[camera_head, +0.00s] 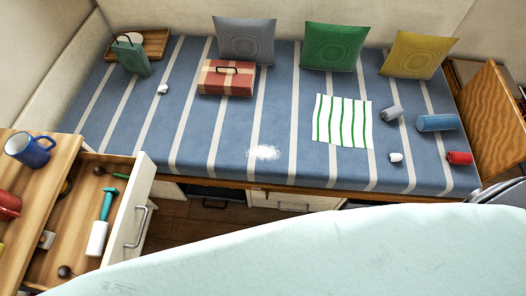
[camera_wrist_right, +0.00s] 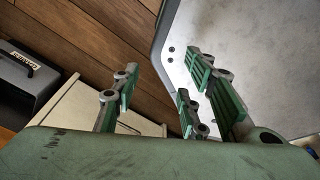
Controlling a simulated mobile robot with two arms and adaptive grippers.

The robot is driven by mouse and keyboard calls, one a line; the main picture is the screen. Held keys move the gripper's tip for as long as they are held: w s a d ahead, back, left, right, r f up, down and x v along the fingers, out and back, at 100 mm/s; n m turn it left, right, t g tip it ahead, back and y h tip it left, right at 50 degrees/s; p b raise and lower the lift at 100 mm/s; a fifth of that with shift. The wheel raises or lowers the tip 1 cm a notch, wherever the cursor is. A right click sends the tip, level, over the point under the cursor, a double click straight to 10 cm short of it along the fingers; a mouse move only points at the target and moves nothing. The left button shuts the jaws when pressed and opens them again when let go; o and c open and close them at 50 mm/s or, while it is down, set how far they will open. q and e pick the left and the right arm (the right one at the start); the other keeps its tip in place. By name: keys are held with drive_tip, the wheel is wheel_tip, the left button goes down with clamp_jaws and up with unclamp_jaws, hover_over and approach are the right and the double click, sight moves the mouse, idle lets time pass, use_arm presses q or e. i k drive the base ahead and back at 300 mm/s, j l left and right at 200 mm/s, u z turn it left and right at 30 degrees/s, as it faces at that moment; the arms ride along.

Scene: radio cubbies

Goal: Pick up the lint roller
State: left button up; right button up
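The lint roller (camera_head: 98,236) lies in the open wooden drawer at the lower left of the head view. It has a teal handle and a white roll, with the roll toward the bottom of the picture, near the drawer's front panel. My right gripper (camera_wrist_right: 160,83) shows in the right wrist view with its green fingers spread apart and nothing between them. It is not seen in the head view, so its distance from the lint roller cannot be told. My left gripper is in neither view.
The drawer (camera_head: 128,216) also holds small dark-knobbed items. A blue mug (camera_head: 30,150) stands on the counter beside it. A striped bench (camera_head: 190,125) carries cushions, a red case (camera_head: 226,80) and several rolls. A dark box (camera_wrist_right: 25,85) and pale cabinet (camera_wrist_right: 75,108) show near the right gripper.

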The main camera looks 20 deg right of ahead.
sight(99, 233)
drive_tip(key=u, duration=1.45)
